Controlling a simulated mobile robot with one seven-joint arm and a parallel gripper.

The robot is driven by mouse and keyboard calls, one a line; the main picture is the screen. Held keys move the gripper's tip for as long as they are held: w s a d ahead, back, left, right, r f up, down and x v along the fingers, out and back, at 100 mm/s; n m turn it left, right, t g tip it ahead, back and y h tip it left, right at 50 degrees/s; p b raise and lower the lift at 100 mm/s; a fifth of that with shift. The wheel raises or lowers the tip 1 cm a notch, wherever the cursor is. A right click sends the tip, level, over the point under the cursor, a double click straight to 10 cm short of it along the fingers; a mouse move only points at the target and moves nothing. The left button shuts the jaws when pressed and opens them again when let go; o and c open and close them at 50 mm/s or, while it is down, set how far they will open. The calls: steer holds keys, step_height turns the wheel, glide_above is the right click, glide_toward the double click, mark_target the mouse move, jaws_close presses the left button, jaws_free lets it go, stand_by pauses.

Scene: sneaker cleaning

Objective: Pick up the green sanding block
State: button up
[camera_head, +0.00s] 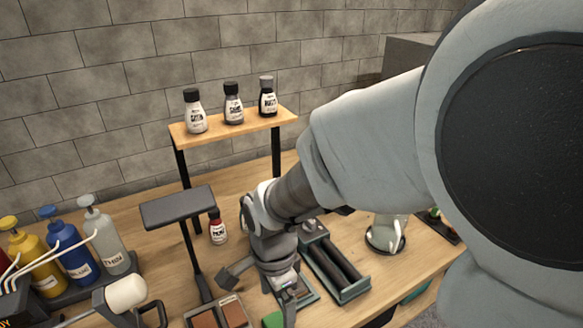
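The green sanding block (272,320) shows as a small green patch at the bottom edge of the head view. Most of it is cut off by the frame or hidden behind my gripper. My gripper (287,300) points down over the workbench, just to the right of the green patch. Its fingertips are not clear, so I cannot tell whether it is open or shut, or whether it touches the block.
Brown blocks (233,312) lie in a tray left of the green one. A black stand (178,207) rises close to my wrist. A grey roller tray (336,268) lies right. Pump bottles (70,250) stand left; small bottles stand on a raised wooden shelf (232,126).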

mark_target(278, 327)
step_height(278, 327, down, 8)
steer(key=shift+r+b, duration=0.1)
steer(key=shift+b, duration=0.85)
steer(key=c, duration=1.1)
steer(key=shift+r, duration=0.1)
step_height(278, 327, up, 4)
steer(key=shift+r+p, duration=0.2)
steer(key=shift+p, duration=0.65)
steer(key=d+r+p, duration=0.1)
steer(key=d+r, duration=0.5)
steer(key=d, duration=0.5)
steer(key=shift+d+r, duration=0.2)
steer(key=shift+d, duration=0.15)
